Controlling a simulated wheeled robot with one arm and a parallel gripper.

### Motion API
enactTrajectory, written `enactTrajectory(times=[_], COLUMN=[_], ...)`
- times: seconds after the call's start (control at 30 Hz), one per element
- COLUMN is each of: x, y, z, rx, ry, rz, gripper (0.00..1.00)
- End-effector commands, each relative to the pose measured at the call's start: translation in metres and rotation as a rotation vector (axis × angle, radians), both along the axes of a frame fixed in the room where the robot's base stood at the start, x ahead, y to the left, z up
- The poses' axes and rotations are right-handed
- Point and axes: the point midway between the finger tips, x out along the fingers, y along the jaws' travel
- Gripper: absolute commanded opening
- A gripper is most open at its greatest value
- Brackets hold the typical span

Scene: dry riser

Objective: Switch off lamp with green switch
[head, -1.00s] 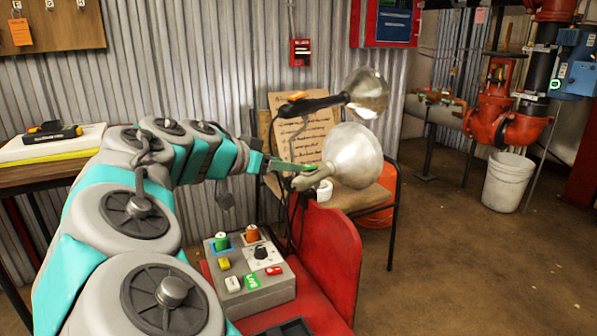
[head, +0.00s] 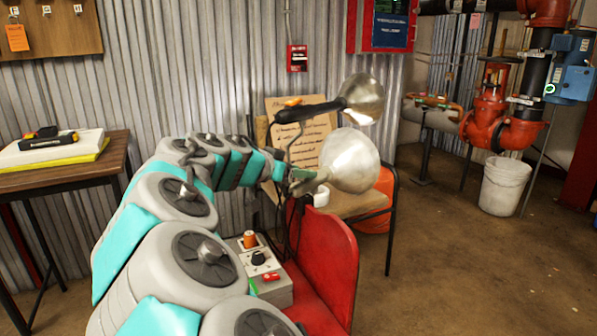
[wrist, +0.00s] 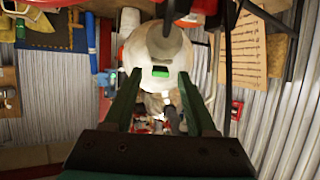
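A lamp with a silvery bowl shade (head: 349,160) and a pale neck stands over the chair in the head view. In the wrist view, the back of its pale housing (wrist: 152,50) faces me with a green switch (wrist: 160,71) on it. My gripper (wrist: 159,82) is open, its two green fingers apart on either side of the switch in the picture. I cannot tell whether they touch the housing. In the head view, my gripper (head: 300,180) is at the lamp's neck, and the switch is hidden. A second lamp (head: 362,98), with a black handle and orange switch (head: 292,102), is just above.
A control box (head: 268,275) with coloured buttons sits on a red chair (head: 330,245), partly behind my arm. A written board (head: 300,140) leans behind the lamps. A wooden table (head: 105,165) is at left. A white bucket (head: 505,185) and red pipework stand right; floor between is open.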

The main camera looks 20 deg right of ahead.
Motion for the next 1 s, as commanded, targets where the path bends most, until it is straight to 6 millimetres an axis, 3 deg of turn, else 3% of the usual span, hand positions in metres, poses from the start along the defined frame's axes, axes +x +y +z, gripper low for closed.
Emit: enactTrajectory(times=[0.07, 0.5, 1.0], x=[-0.0001, 0.0000, -0.0003], y=[0.0001, 0.0003, 0.0008], z=[-0.0001, 0.0000, -0.0075], rx=[0.000, 0.000, -0.052], ry=[0.000, 0.000, -0.028], rz=[0.000, 0.000, 0.000], gripper=[0.47, 0.00, 0.00])
